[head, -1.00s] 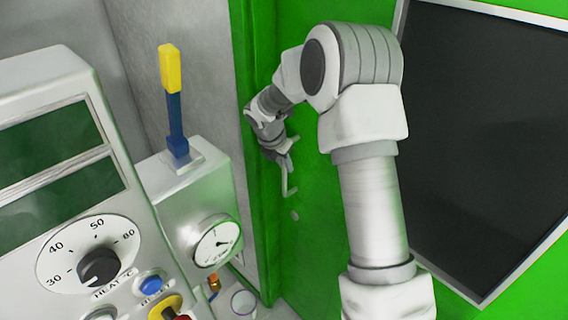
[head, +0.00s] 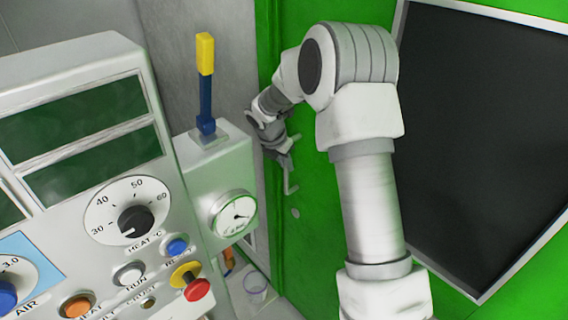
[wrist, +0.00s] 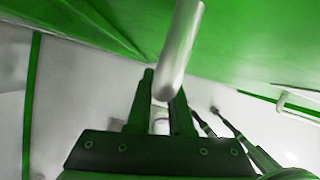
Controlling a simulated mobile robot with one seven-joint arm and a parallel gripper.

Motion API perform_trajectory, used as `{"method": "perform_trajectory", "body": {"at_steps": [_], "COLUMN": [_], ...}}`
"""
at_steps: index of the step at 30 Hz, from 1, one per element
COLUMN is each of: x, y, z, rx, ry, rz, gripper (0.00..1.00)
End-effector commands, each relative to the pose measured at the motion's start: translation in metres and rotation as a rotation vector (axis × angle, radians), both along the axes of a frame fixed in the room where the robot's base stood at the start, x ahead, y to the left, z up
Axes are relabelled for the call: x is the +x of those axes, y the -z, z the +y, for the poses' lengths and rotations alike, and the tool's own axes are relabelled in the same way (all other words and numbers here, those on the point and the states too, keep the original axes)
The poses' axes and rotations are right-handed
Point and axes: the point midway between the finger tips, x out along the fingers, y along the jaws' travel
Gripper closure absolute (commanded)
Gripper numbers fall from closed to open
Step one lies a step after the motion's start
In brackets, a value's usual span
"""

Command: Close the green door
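The green door (head: 320,215) fills the middle and right of the head view, with a large dark window panel (head: 485,130). A bent metal handle (head: 291,178) projects from the door near its left side. My gripper (head: 286,158) is at this handle, small and partly dark in the head view. In the wrist view, the round grey handle bar (wrist: 180,50) comes down from the top and ends between the two fingers of my gripper (wrist: 163,85). The fingers stand close on either side of it and look shut on it. The bar partly hides the right fingertip.
A control panel (head: 75,75) with dials and buttons stands at the left. Beside it is a box with a gauge (head: 234,214) and a yellow-and-blue lever (head: 206,85). A small cup (head: 255,289) sits low between box and door.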

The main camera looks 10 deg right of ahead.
Motion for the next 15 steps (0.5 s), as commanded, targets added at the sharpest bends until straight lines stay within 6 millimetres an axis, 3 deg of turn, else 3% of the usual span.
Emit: {"method": "perform_trajectory", "body": {"at_steps": [1,6,7,9,12,15], "x": [-0.005,-0.0058,-0.0057,-0.0056,-0.0045,-0.0038], "y": [0.0036,0.0043,0.0044,0.0043,0.0035,0.0029], "z": [0.0077,0.0096,0.0099,0.0099,0.0085,0.0073], "rx": [0.007,0.009,0.009,0.009,0.008,0.007], "ry": [-0.005,-0.007,-0.007,-0.008,-0.008,-0.006], "rz": [0.015,0.017,0.017,0.017,0.014,0.012], "gripper": [1.0,1.0,0.78,0.66,0.5,0.5]}}
